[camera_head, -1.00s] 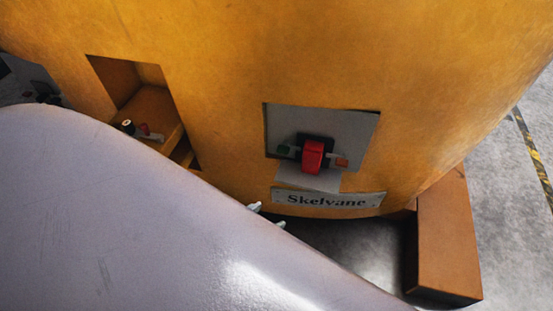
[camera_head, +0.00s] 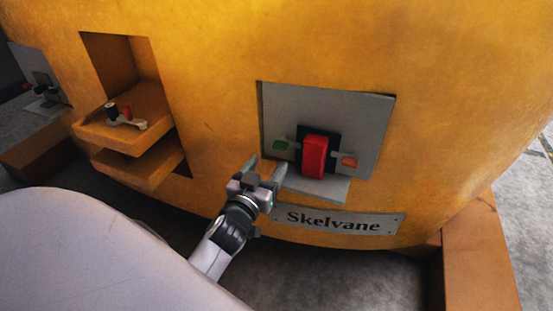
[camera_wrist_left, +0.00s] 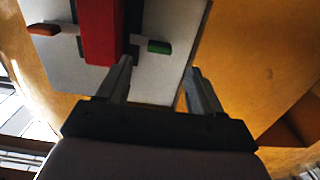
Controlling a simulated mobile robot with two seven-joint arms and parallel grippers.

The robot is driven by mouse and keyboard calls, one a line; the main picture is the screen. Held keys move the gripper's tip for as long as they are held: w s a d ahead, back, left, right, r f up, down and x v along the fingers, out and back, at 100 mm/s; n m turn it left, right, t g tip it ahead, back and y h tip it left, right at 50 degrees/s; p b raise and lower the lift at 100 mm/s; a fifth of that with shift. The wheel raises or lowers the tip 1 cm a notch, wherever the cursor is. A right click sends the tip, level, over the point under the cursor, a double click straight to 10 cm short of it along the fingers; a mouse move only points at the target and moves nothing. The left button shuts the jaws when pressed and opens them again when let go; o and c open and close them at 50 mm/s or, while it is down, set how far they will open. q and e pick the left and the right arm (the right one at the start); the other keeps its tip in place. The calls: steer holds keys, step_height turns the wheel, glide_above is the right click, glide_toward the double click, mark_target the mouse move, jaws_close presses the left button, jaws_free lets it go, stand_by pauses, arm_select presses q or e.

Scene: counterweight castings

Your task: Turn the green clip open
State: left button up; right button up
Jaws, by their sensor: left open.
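The green clip (camera_head: 281,145) is a small tab on the grey panel (camera_head: 365,118), just left of the red block. It also shows in the left wrist view (camera_wrist_left: 159,46), lying across the panel beside the red block. My left gripper (camera_head: 266,167) is open and empty, below and slightly left of the clip. In the left wrist view, the clip appears beyond the fingertips (camera_wrist_left: 158,67), between their lines and nearer the finger beside the red block. The gripper looks apart from the clip, though the exact gap is hard to tell. My right gripper is not in view.
A red block (camera_head: 314,156) stands out from the panel, with an orange clip (camera_head: 349,161) to its right. A "Skelvane" plate (camera_head: 338,221) sits below. To the left, a recess has a protruding shelf (camera_head: 92,127) with small parts. A brown block (camera_head: 482,255) stands at lower right.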

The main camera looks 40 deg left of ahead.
mark_target(278, 149)
arm_select(q)
steer(key=shift+b+x, duration=0.4)
steer(key=shift+x, duration=2.9)
steer(key=shift+c, duration=0.3)
steer(key=c, duration=1)
